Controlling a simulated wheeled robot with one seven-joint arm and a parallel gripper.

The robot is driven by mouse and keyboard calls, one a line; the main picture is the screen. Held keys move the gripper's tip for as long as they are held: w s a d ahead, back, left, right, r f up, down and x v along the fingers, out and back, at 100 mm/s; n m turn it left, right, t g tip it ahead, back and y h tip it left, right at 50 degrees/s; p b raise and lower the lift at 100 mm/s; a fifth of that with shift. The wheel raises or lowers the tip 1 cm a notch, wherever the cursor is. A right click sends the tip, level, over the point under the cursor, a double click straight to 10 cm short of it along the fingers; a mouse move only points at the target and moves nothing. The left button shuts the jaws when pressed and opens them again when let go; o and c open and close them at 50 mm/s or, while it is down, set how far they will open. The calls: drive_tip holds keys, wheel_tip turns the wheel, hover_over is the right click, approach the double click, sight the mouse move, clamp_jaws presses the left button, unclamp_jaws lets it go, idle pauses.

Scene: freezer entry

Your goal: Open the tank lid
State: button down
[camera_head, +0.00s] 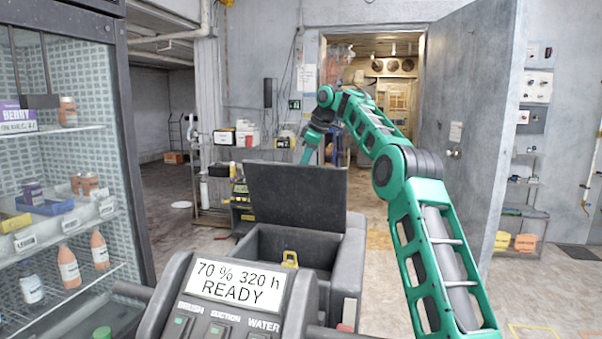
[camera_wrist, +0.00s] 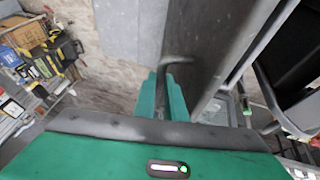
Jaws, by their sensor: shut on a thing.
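The tank lid (camera_head: 295,193) is a dark grey panel standing raised, nearly upright, over the open tank (camera_head: 349,255) of the floor machine. My gripper (camera_head: 307,156) is behind the lid's top edge, and its fingertips are partly hidden by the lid. In the wrist view my gripper (camera_wrist: 162,92) has its green fingers close together on a grey curved handle (camera_wrist: 178,60). The handle lies against a dark panel, seen close up. A small yellow item (camera_head: 290,258) shows at the tank's front edge.
The machine's control panel (camera_head: 225,300) reads "70 % 320 h READY". A glass-fronted cabinet (camera_head: 135,150) stands close on the left. A rack with boxes (camera_head: 230,165) stands behind the machine. An open grey door (camera_head: 465,125) is on the right. Floor at the right is mostly clear.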

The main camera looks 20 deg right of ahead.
drive_tip(key=shift+w+d+f, duration=0.2)
drive_tip(key=shift+d+f, duration=0.2)
drive_tip(key=shift+f, duration=0.1)
drive_tip(key=c, duration=1.8)
unclamp_jaws()
drive_tip(key=shift+w+a, duration=0.1)
drive_tip(key=shift+r, duration=0.5)
drive_tip(key=shift+v, duration=2.25)
drive_tip(key=shift+s+d, duration=0.55)
drive_tip(key=shift+s, duration=0.05)
drive_tip(key=shift+s+d+f, duration=0.1)
drive_tip(key=shift+s+d, duration=0.65)
drive_tip(key=shift+s, duration=0.8)
drive_tip(key=shift+s+d+r, duration=0.1)
drive_tip(key=shift+s+d, duration=0.7)
drive_tip(key=shift+s, duration=0.8)
drive_tip(key=shift+s+d+f, duration=0.1)
drive_tip(key=shift+s+d, duration=0.65)
drive_tip(key=shift+s, duration=0.8)
